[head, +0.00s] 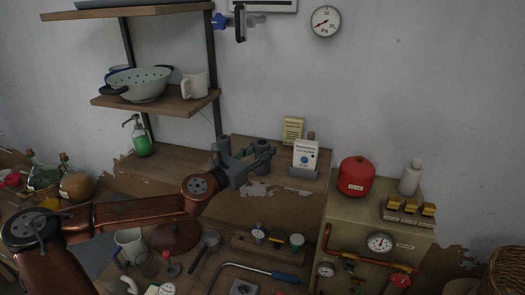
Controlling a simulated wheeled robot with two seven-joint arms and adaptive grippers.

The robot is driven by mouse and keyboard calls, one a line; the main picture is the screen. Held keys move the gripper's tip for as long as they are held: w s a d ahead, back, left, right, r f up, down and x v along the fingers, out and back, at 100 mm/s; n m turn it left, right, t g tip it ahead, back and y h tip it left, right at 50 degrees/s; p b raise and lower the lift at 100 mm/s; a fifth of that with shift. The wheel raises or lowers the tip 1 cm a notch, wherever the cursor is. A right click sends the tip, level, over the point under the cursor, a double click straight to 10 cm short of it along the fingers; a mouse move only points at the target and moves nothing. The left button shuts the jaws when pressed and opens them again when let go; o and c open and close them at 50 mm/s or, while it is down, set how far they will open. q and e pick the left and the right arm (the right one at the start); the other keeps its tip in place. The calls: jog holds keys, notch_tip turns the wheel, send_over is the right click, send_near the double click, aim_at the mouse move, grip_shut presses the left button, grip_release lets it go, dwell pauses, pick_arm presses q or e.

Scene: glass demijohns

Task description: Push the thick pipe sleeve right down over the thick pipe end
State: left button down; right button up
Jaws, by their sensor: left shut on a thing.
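My left arm comes in from the left and its gripper (266,155) is over the wooden bench at the back. The gripper is shut on a grey-green cylindrical piece, which I take to be the thick pipe sleeve (262,144). The piece looks upright, and the fingers hide part of it. Another grey-green upright piece (225,144) shows just left of the gripper. I cannot tell which piece is the thick pipe end, or whether the sleeve is around it or above it. My right gripper is not in view.
A card box (305,155) in a grey holder and a yellow box (293,130) stand close right of the gripper. A red canister (356,175) stands farther right on a cabinet. Shelves (155,103) with a colander hang at upper left. Tools crowd the lower bench.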

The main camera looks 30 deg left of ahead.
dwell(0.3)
pick_arm(q)
jog(key=c, duration=1.3)
grip_release()
